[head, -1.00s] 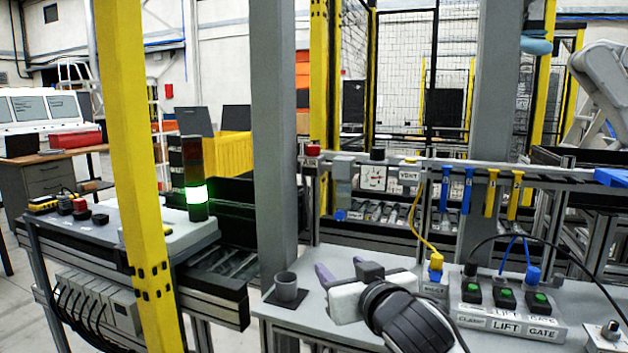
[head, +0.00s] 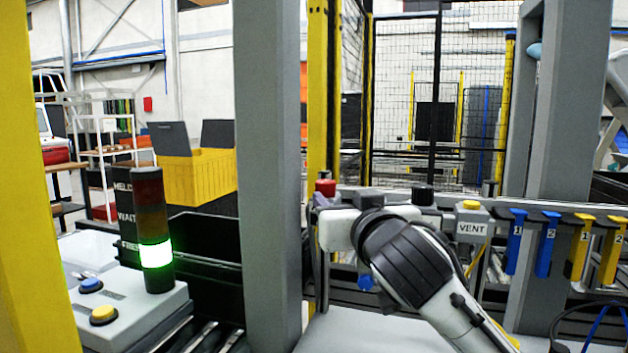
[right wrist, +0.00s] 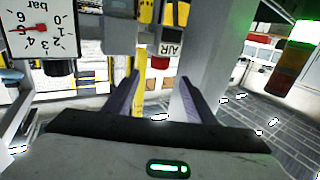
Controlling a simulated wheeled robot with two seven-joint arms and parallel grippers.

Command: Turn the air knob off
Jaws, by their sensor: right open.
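In the right wrist view, which is upside down, the red knob (right wrist: 163,63) shows beside the AIR label (right wrist: 171,47). My right gripper (right wrist: 158,88) is open, its two purple fingers apart with the knob farther off between them; I see no contact. My left gripper is in neither view.
A pressure gauge (right wrist: 35,32) and a black knob (right wrist: 58,68) are beside the AIR unit. A grey post (head: 268,180) stands just left of the knob. The VENT button (head: 471,206) and blue tags (head: 515,240) are to the right. A lit stack light (head: 155,252) stands left.

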